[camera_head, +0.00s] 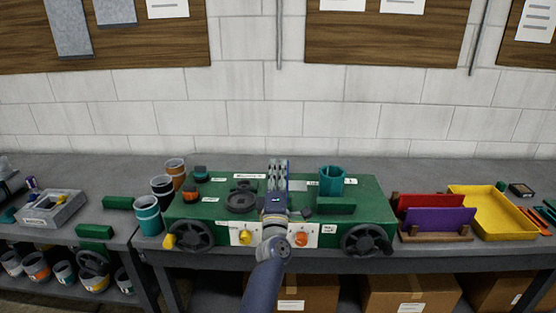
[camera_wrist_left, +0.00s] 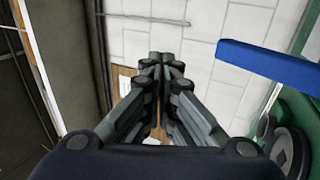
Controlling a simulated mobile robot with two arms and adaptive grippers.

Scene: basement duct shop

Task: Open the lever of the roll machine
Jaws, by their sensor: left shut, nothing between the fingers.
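The roll machine (camera_head: 225,190) is a long green box on the bench, with labels, a black round wheel (camera_head: 242,197) on top and black handwheels (camera_head: 191,236) (camera_head: 367,241) at its front. My left gripper (camera_head: 278,165) reaches over its middle, shut and empty, and hides part of the top. In the left wrist view, the shut gripper (camera_wrist_left: 160,62) is apart from a blue bar (camera_wrist_left: 268,63) to its right. I cannot tell whether this bar is the lever; no lever shows clearly in the head view. Green machine parts (camera_wrist_left: 300,110) show at the wrist view's right edge. My right gripper is out of view.
A teal octagonal cup (camera_head: 331,181) stands on the machine. Jars (camera_head: 148,214) stand at its left. A holder with red and purple plates (camera_head: 440,220) and a yellow tray (camera_head: 485,194) lie to the right. Cardboard boxes (camera_head: 411,294) sit below the bench (camera_head: 390,170). A block wall is behind.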

